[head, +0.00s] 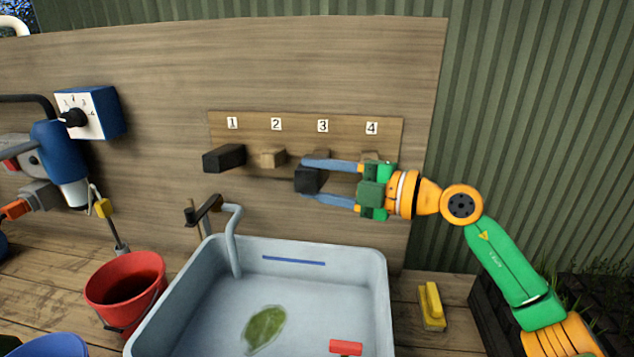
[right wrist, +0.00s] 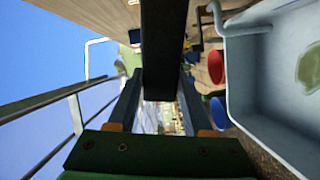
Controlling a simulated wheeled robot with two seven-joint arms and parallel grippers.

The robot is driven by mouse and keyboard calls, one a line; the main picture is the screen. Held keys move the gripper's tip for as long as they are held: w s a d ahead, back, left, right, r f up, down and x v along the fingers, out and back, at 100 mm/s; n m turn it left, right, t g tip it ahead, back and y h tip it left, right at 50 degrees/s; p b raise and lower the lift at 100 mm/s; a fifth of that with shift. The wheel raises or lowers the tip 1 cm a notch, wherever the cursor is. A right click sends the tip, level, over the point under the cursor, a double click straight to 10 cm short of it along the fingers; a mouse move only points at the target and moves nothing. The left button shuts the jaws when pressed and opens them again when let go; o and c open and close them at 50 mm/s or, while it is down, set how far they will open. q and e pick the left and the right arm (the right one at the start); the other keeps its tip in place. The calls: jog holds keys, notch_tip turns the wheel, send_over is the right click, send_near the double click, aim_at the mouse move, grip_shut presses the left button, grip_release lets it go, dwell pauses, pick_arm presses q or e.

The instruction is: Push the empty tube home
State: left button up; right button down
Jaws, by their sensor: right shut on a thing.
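A board (head: 300,124) on the wooden wall carries number labels 1 to 4. A dark tube (head: 226,158) sticks out under 1. A short pale wooden piece (head: 269,158) shows under 2. Another dark tube (head: 306,180) sticks out at 3. My right gripper (head: 309,182) reaches in from the right, its blue-grey fingers shut on that tube, one above and one below. In the right wrist view the dark tube (right wrist: 163,50) runs between the fingers. Position 4 is partly hidden behind the gripper. I cannot tell which tube is empty. My left gripper is not in view.
A grey basin (head: 330,262) with a tap (head: 233,240) stands below the board, holding a green leaf-like thing. A red bucket (head: 125,280) is to its left and a yellow brush (head: 431,305) to its right. A dial box (head: 90,113) hangs at left.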

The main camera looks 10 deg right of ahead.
aim_at(325, 173)
jog(key=shift+r+p, duration=0.1)
jog(key=shift+p, duration=0.45)
dwell(1.4)
jog(key=shift+w+d+f+p, duration=0.2)
jog(key=shift+w+d+p, duration=0.1)
jog(key=shift+w, duration=0.45)
jog(key=shift+w+d+f+p, duration=0.15)
jog(key=shift+w+d+p, duration=0.15)
jog(key=shift+w, duration=0.45)
jog(key=shift+w+d+f+p, duration=0.2)
jog(key=shift+w+d, duration=0.15)
jog(key=shift+w, duration=0.4)
dwell(0.7)
jog(key=shift+p, duration=0.35)
dwell(0.4)
jog(key=shift+w+d+f, duration=0.15)
jog(key=shift+w+d, duration=0.1)
jog(key=shift+w, duration=0.3)
jog(key=shift+w+d+f, duration=0.1)
jog(key=shift+w+d, duration=0.15)
jog(key=shift+w, duration=0.3)
jog(key=shift+w+d+f, duration=0.15)
jog(key=shift+w+d, duration=0.1)
jog(key=shift+w, duration=0.3)
dwell(0.4)
jog(key=shift+r, duration=0.1)
